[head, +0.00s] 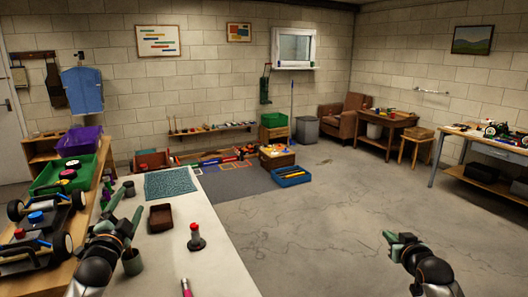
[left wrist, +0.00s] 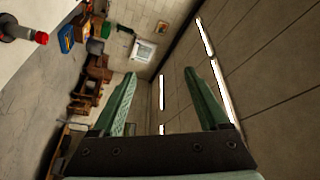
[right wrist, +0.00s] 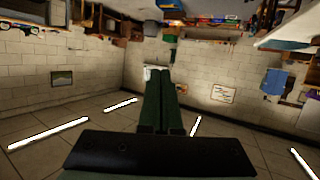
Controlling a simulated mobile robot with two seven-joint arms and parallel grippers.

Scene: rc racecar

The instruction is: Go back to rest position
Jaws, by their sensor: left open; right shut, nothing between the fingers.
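My left gripper (head: 124,216) is raised at the lower left of the head view, over the left part of the white table. In the left wrist view its two green fingers (left wrist: 160,75) are spread wide with nothing between them. My right gripper (head: 387,236) is at the lower right of the head view, over bare concrete floor and clear of the table. In the right wrist view its green fingers (right wrist: 160,72) are together and hold nothing. Both wrist cameras look toward the walls and ceiling.
The white table (head: 225,240) carries a red-topped dark part (head: 196,238), a brown tray (head: 161,218), a teal mat (head: 172,184) and a dark green cup (head: 133,262). An RC car chassis (head: 35,235) sits on the wooden bench at left. The floor (head: 320,210) is open to the right.

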